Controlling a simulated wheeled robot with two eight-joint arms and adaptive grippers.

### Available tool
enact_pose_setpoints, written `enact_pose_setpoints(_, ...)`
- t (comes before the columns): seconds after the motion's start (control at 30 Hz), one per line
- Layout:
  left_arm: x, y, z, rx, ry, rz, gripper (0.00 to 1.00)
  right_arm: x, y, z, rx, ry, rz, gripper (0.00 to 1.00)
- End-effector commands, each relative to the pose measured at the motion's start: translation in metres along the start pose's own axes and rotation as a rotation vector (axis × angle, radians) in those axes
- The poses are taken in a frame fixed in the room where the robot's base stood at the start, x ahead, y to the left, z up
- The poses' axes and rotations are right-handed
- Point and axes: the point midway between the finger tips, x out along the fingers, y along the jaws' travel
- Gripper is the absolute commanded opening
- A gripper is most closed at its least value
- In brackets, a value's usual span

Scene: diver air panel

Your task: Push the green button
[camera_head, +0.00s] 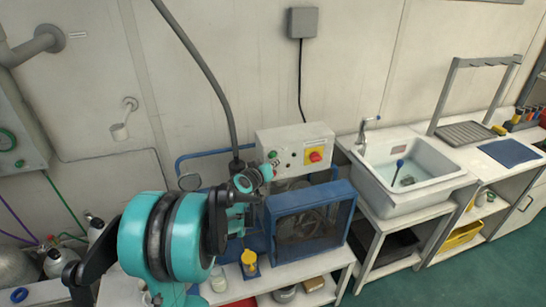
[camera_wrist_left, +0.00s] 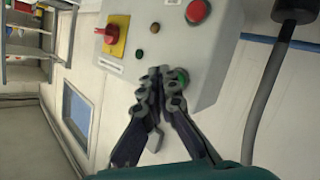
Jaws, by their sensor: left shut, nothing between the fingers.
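The green button (camera_wrist_left: 182,76) sits on the grey control box (camera_head: 292,140), partly hidden behind a fingertip in the wrist view. The box also shows in the wrist view (camera_wrist_left: 205,50). My left gripper (camera_wrist_left: 163,80) is shut and empty, with its fingertips in front of the box face beside and over the edge of the green button. I cannot tell whether they touch it. In the head view my left gripper (camera_head: 271,161) is at the left part of the box face, and I cannot make out the green button there. My right gripper is in neither view.
A red and yellow switch (camera_head: 315,155) is on the box's right side. A red button (camera_wrist_left: 198,11) is also on the box. A blue-framed fan unit (camera_head: 312,215) stands below, and a sink (camera_head: 410,170) is to the right. A hose (camera_head: 205,70) rises behind the gripper.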

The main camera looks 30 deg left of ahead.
Motion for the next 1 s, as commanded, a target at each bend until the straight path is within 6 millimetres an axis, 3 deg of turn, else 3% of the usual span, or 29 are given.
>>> enact_pose_setpoints(1.0, 0.0058, -0.0043, -0.0048, 0.000, 0.000, 0.000, 0.00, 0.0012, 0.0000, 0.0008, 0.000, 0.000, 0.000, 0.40)
